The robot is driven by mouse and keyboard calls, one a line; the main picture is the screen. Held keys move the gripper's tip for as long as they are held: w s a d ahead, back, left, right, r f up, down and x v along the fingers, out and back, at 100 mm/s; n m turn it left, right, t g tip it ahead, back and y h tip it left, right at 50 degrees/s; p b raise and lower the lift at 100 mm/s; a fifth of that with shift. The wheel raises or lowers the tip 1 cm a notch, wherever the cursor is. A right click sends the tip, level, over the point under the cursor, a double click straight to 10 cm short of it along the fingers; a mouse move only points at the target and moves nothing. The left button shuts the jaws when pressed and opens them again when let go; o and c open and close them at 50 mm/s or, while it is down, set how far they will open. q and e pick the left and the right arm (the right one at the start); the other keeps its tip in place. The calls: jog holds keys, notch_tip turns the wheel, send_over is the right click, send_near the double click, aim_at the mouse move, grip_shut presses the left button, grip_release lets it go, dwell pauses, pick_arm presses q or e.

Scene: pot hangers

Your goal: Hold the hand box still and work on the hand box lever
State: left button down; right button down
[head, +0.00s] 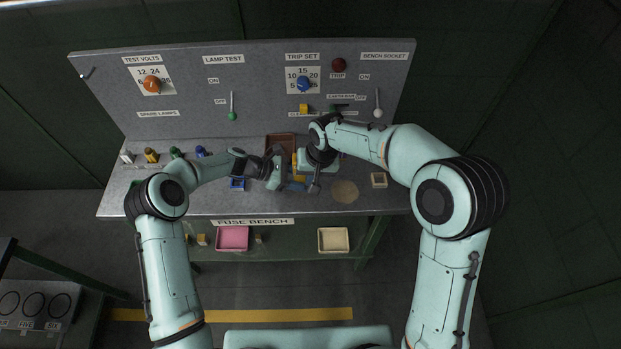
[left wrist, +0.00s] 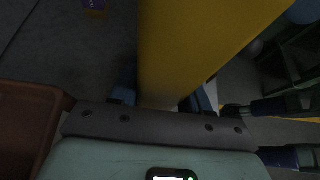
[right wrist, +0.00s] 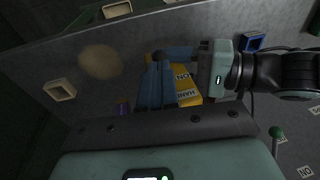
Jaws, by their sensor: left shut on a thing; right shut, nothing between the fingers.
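The yellow hand box (right wrist: 188,88) shows in the right wrist view, with dark lettering that includes "HAND" and "ON". It fills the middle of the left wrist view (left wrist: 190,45) as a large yellow face between the fingers. In the head view it is mostly hidden between my two grippers on the bench. My left gripper (head: 283,175) is shut on the hand box from its left side. My right gripper (right wrist: 156,86) is shut and empty, its blue fingertips in front of the box.
The grey bench (head: 250,206) has a brown tray (head: 280,138) behind the box, a blue open holder (head: 237,184) to the left, and a round tan patch (head: 345,191) and cream holder (head: 379,180) to the right. A switch panel (head: 190,85) rises behind.

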jog(key=shift+w+a+f, duration=0.1)
jog(key=shift+w+f, duration=0.05)
jog(key=shift+f, duration=0.65)
jog(key=shift+s+f+t, duration=0.25)
jog(key=shift+s+t, duration=0.05)
jog(key=shift+t, duration=0.3)
jog(key=shift+s+f+t, duration=0.45)
jog(key=shift+s+f, duration=0.1)
jog(key=shift+f, duration=0.25)
jog(key=shift+s+f+t, duration=0.45)
jog(key=shift+s+f, duration=0.05)
jog(key=shift+f, duration=0.25)
jog(key=shift+r, duration=0.15)
jog(key=shift+r, duration=0.7)
